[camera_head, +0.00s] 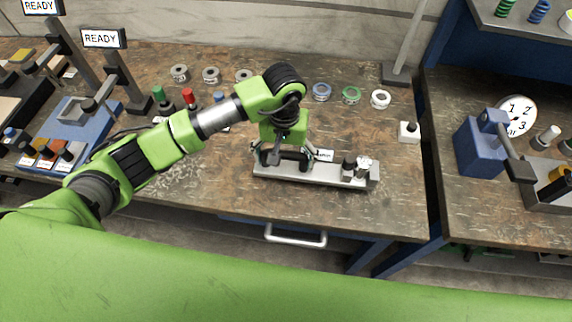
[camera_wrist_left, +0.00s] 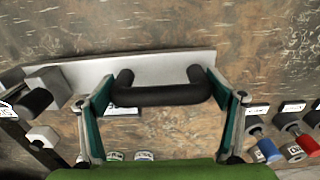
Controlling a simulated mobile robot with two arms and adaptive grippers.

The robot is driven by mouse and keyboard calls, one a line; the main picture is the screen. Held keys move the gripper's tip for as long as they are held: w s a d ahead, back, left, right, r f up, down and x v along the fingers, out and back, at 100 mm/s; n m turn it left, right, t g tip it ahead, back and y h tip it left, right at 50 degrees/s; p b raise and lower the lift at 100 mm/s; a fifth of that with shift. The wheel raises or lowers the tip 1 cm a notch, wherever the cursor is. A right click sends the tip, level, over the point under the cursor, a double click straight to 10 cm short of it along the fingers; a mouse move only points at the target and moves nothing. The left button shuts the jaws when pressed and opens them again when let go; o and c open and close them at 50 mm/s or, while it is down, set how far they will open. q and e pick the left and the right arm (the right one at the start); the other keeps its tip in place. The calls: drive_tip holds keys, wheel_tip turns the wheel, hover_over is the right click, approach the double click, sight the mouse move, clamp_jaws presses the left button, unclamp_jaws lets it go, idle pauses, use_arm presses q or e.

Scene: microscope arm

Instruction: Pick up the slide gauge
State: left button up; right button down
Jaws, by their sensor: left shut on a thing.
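The slide gauge (camera_head: 325,176) is a long pale grey metal bar with a black handle. It is near the front edge of the brown workbench. My left gripper (camera_head: 284,158) points down at the left part of the bar and is shut on the gauge's handle. In the left wrist view, the black handle (camera_wrist_left: 160,94) spans between the two fingers, one at each end. The bar (camera_wrist_left: 140,68) shows behind it. A black and silver block (camera_head: 356,168) stands at the bar's right end. I cannot tell whether the bar touches the bench. My right gripper is not in view.
Several rings, including a blue one (camera_head: 321,92) and a green one (camera_head: 352,95), lie along the back. Red and green knobbed pieces and blue fixtures (camera_head: 80,122) stand at the left. A second bench (camera_head: 455,190) with a dial gauge (camera_head: 516,116) is at the right.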

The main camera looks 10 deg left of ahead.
use_arm(q)
drive_tip(key=s+d+r+b, duration=0.2)
drive_tip(key=s+r+b, duration=0.2)
drive_tip(key=s+r, duration=0.5)
drive_tip(key=s, duration=0.4)
drive_tip(key=shift+s+d+r+b, duration=0.15)
drive_tip(key=shift+s+b, duration=0.1)
drive_tip(key=shift+b, duration=0.15)
